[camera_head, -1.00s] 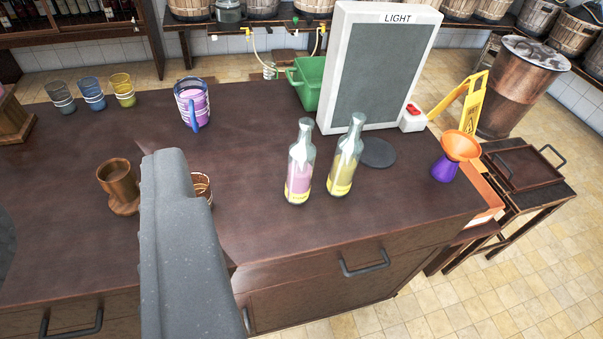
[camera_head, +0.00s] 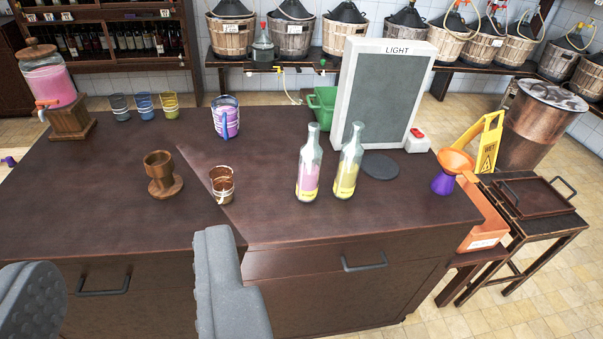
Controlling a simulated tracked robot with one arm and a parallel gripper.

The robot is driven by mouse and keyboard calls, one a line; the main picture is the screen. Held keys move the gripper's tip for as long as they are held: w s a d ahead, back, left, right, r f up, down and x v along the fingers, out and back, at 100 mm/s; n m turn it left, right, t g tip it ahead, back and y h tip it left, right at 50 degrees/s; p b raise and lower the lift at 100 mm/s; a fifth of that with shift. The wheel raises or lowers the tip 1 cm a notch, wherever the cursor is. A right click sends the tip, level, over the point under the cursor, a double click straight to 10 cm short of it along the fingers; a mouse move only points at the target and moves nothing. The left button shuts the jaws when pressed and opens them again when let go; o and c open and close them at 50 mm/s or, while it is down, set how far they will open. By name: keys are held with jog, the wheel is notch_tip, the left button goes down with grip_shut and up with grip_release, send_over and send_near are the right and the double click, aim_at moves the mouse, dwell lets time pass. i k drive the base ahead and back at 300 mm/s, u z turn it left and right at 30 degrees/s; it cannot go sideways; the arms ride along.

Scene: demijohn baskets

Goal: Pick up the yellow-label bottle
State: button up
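Two clear bottles with pale necks stand upright side by side on the dark wooden counter (camera_head: 110,225). The left bottle (camera_head: 309,170) holds pink contents and shows some yellow near its base. The right bottle (camera_head: 348,168) looks yellow in its lower half. I cannot read a label on either one. My gripper (camera_head: 126,250) is open and empty, with its two grey fingers wide apart at the lower left. It is in front of the counter's near edge, to the left of and nearer than both bottles.
A copper-coloured cup (camera_head: 222,186) and a wooden cup on a stand (camera_head: 162,176) are left of the bottles. A blue-handled pink jug (camera_head: 226,118) stands behind. The light panel (camera_head: 383,95) and dark disc (camera_head: 381,167) are close behind the right bottle.

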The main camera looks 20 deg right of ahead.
aim_at(310, 153)
jog(key=u, duration=0.35)
jog(key=i, duration=1.15)
jog(key=z, duration=0.2)
